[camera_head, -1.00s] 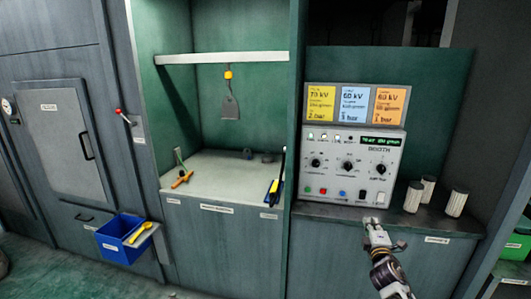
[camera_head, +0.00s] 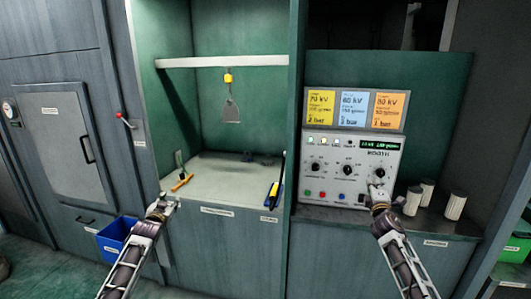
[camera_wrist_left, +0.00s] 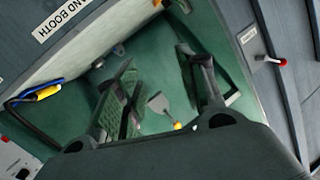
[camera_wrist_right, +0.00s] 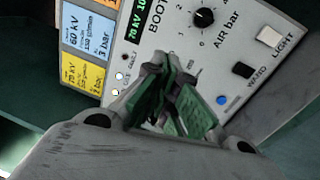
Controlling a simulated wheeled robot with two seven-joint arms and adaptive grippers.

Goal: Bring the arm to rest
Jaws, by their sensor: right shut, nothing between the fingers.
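My right gripper (camera_head: 376,188) is in front of the lower right of the white control panel (camera_head: 325,180), just below its right-hand knob (camera_head: 380,173). In the right wrist view its fingers (camera_wrist_right: 172,95) are shut and empty. The AIR bar knob (camera_wrist_right: 203,17) shows beyond the tips, apart from them in that picture. My left gripper (camera_head: 163,208) is at the front left edge of the booth's pale floor (camera_head: 225,185). In the left wrist view its fingers (camera_wrist_left: 160,90) are apart, with nothing held between them.
A grey plate (camera_head: 231,110) hangs from a rail (camera_head: 220,62) in the booth. White cylinders (camera_head: 454,206) stand right of the panel. A blue bin (camera_head: 112,238) is partly behind my left arm.

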